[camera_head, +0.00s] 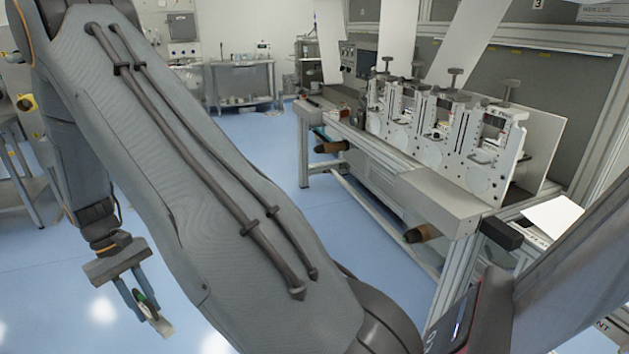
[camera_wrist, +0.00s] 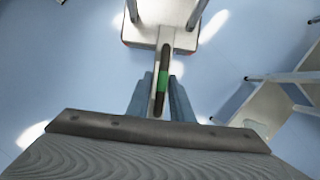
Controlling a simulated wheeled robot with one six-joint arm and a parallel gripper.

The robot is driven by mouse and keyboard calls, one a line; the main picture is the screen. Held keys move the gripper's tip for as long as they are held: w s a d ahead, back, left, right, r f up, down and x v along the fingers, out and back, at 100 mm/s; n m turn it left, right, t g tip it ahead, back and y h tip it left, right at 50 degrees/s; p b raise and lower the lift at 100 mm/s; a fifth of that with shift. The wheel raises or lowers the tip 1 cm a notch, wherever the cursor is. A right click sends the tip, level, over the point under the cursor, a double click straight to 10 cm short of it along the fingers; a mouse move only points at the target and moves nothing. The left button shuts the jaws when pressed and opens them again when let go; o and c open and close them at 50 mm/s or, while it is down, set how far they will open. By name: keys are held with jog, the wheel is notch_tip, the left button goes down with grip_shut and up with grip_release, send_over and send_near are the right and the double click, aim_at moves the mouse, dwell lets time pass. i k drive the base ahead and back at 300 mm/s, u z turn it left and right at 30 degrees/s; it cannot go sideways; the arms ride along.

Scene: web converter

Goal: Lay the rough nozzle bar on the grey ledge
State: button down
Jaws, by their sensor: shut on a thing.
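My gripper (camera_head: 148,308) hangs low at the left of the head view, over the blue floor. It is shut on a slim bar with a dark face, a green band and a pale side, which I take as the nozzle bar (camera_head: 160,325). In the wrist view the bar (camera_wrist: 162,60) stands lengthwise between the two fingers of my gripper (camera_wrist: 160,88). Its surface is too small to judge for roughness. A grey ledge (camera_head: 440,190) runs along the front of the machine, right of centre, well away from my gripper. My arm crosses the view between them.
The web converter's several upright stations (camera_head: 490,150) stand behind the ledge. Brown-ended rollers (camera_head: 422,233) jut out from its front. A steel table (camera_head: 240,85) stands at the back, and another table's legs (camera_head: 22,180) are at the left. Blue floor (camera_head: 255,140) lies open between.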

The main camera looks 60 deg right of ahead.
aim_at(430, 191)
jog(key=z, duration=2.4)
jog(key=i, duration=0.3)
